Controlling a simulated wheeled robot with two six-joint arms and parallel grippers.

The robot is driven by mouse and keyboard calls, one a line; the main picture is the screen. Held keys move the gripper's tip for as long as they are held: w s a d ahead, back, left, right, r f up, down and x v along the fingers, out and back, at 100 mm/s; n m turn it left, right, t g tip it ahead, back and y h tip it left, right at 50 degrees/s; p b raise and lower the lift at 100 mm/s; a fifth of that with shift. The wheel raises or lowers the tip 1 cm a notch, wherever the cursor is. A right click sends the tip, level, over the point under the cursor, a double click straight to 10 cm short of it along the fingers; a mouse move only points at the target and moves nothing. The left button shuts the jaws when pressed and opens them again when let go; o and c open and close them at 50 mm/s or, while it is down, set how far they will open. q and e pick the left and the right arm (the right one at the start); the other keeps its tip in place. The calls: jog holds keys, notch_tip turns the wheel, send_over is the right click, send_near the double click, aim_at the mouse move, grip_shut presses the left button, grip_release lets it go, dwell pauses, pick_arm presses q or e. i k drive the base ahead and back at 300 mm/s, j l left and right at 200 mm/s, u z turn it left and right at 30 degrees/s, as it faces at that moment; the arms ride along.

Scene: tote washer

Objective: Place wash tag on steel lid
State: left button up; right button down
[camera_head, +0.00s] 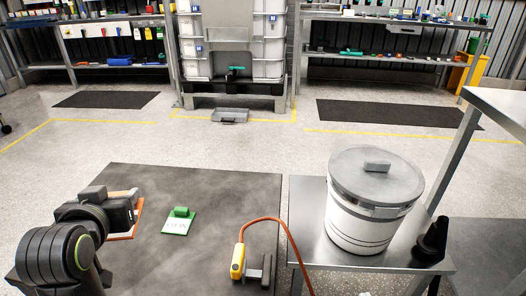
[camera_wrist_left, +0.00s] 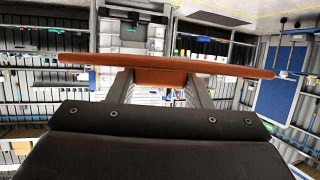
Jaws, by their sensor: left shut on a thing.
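My left gripper (camera_head: 131,207) is shut on an orange-edged flat tag (camera_head: 125,237) at the left, above the dark table mat. In the left wrist view the orange tag (camera_wrist_left: 165,68) shows edge-on, its block between the two fingers; its face is hidden there. A second tag, white with a green edge and green grip block (camera_head: 176,224), lies on the dark mat to the right of the gripper. The steel lid (camera_head: 350,179) sits on a white bucket (camera_head: 357,232) at the right, with a small block handle (camera_head: 377,166) on top.
A yellow handheld device (camera_head: 238,262) with an orange cable stands on the dark mat (camera_head: 240,190)'s right side. The bucket stands on a steel table (camera_head: 308,215); a black cone-shaped thing (camera_head: 432,238) is beside it. Shelves line the back.

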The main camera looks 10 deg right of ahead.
aim_at(384, 186)
jog(key=l+z, duration=0.15)
jog(key=z, duration=0.2)
jog(key=l+z, duration=0.15)
jog(key=z, duration=0.2)
jog(key=l+z, duration=0.15)
jog(key=z, duration=0.2)
jog(key=i+l, duration=0.2)
jog(key=l, duration=0.15)
jog(key=i+l, duration=0.15)
jog(key=l, duration=0.2)
